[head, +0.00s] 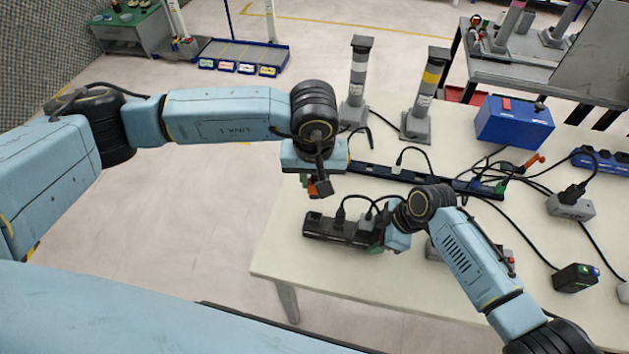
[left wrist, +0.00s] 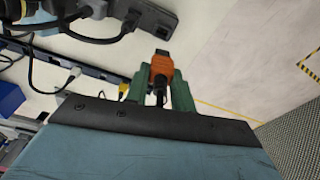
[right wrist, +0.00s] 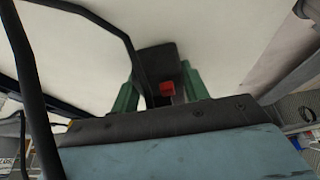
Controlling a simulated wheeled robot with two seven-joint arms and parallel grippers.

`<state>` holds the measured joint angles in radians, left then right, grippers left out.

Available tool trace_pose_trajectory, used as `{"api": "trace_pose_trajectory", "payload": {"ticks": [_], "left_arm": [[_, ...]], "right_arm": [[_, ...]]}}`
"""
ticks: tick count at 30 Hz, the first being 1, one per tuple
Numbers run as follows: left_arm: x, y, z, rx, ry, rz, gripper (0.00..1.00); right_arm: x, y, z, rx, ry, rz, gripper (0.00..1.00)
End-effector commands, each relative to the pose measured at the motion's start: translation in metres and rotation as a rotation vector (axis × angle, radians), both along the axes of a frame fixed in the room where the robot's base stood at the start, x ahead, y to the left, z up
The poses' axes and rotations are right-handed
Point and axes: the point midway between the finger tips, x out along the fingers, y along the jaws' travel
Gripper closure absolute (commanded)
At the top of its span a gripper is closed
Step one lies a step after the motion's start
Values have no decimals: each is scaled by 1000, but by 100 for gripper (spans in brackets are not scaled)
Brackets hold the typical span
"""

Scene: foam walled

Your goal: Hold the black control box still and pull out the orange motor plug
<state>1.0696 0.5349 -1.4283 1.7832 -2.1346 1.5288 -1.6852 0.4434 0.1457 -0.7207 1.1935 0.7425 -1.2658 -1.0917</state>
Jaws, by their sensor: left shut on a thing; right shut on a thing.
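The black control box (head: 322,228) lies on the white table near its left edge, with plugs and cables on top. My right gripper (head: 376,246) is shut on its right end. The right wrist view shows the dark box (right wrist: 160,58) between green fingers (right wrist: 160,92), with a red switch on it. My left gripper (head: 316,186) is shut on the orange motor plug (head: 311,188), above and behind the box. In the left wrist view, the orange plug (left wrist: 161,66) sits between the green fingers (left wrist: 160,80), apart from the box (left wrist: 152,16).
A long dark power strip (head: 385,174) with cables lies behind the box. Loose black cables cross the table. The table's front left is clear.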

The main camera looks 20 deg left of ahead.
Motion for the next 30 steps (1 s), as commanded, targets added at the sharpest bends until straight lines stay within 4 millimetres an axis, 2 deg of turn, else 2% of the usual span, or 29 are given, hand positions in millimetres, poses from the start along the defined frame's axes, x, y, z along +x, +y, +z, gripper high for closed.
{"api": "trace_pose_trajectory", "payload": {"ticks": [2,3,9,20,25,30], "left_arm": [[0,0,0,0,0,0,99],[0,0,0,0,0,0,99],[0,0,0,0,0,0,99],[0,0,-1,0,0,0,99],[0,0,-1,0,0,0,99],[0,0,-1,0,0,0,99]], "right_arm": [[0,0,0,1,0,0,84],[0,0,0,1,0,0,52],[0,0,0,1,0,0,29],[1,-2,6,1,-2,0,29],[1,-12,27,-1,-4,0,29],[2,-26,61,0,-4,0,29]]}}
